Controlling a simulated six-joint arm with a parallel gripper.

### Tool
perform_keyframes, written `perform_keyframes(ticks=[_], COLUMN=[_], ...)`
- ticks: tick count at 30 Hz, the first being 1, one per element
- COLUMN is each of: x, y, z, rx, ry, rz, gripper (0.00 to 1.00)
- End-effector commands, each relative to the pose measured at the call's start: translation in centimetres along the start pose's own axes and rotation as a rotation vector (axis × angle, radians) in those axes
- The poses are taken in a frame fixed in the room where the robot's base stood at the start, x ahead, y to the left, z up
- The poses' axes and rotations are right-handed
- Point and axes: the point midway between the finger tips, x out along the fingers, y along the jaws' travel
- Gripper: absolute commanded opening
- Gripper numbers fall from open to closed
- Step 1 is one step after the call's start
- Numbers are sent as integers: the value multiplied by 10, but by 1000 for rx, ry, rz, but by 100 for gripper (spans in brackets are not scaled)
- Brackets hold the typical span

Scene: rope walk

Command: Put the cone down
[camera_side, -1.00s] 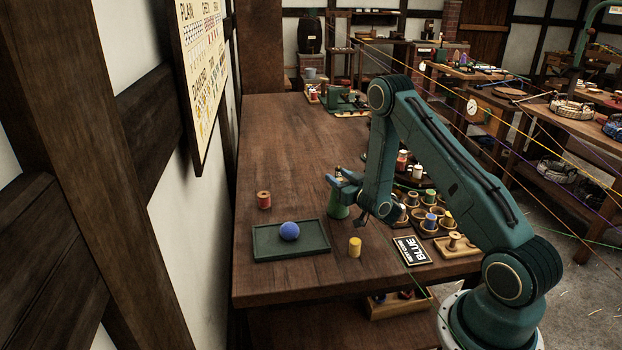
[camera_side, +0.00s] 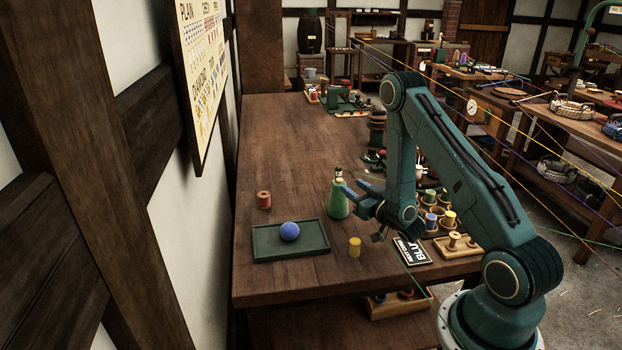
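The green cone (camera_side: 338,203) stands upright on the wooden table, to the right of the green tray. Its narrow top is pale and dark. My gripper (camera_side: 352,188) is just to the right of the cone, with its fingers pointing left toward it. The fingers are apart with nothing between them, and the cone stands outside them. One fingertip looks close to the cone's right side; whether it touches cannot be told.
A blue ball (camera_side: 289,231) lies in the green tray (camera_side: 268,250). A red spool (camera_side: 264,200) and a yellow cylinder (camera_side: 355,247) stand nearby.

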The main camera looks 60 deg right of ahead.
Motion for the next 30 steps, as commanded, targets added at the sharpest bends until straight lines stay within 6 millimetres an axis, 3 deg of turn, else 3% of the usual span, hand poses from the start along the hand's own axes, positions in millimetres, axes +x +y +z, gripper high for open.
perform_keyframes(ticks=[19, 30], x=[4, 24], y=[0, -1], z=[-7, -51], rx=[-3, -12], ry=[-8, -111], rz=[13, 105], gripper=[40, 40])
